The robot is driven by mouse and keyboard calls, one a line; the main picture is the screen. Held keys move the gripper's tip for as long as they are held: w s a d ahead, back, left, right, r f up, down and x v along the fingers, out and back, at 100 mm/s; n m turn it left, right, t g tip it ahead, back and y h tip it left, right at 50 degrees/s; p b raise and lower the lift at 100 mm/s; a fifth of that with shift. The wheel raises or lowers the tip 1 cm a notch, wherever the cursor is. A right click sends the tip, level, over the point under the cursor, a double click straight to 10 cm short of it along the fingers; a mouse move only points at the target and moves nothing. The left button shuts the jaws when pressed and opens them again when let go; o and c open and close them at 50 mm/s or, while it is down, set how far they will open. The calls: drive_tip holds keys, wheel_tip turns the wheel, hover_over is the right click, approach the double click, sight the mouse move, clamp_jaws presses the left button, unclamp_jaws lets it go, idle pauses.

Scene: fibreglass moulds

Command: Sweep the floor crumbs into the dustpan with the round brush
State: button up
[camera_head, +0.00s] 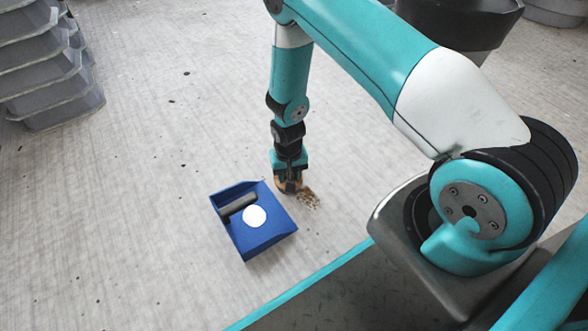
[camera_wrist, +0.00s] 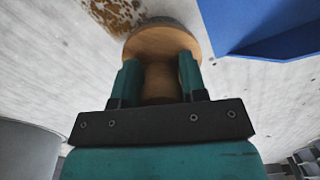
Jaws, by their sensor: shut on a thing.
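My gripper (camera_wrist: 160,82) is shut on the wooden handle of the round brush (camera_wrist: 163,42) in the wrist view. In the head view the brush (camera_head: 289,187) is low at the floor under my gripper (camera_head: 289,172), and its bristles cannot be made out. The crumbs (camera_head: 308,198) lie in a small brown pile just right of the brush. They also show in the wrist view (camera_wrist: 112,14), beside the brush's round top. The blue dustpan (camera_head: 265,236) lies on the floor to the lower left of the brush, with a dark handle and a white disc. Its edge shows in the wrist view (camera_wrist: 250,22).
Grey stacked trays (camera_head: 50,75) stand at the upper left. A dark tub (camera_head: 460,22) stands at the upper right. Small dark specks are scattered over the pale floor (camera_head: 130,190), which is otherwise clear left of the dustpan.

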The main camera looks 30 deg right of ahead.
drive_tip(key=shift+a+r, duration=0.1)
idle(0.3)
wheel_tip(320, 180, up, 7)
drive_tip(key=p, duration=0.7)
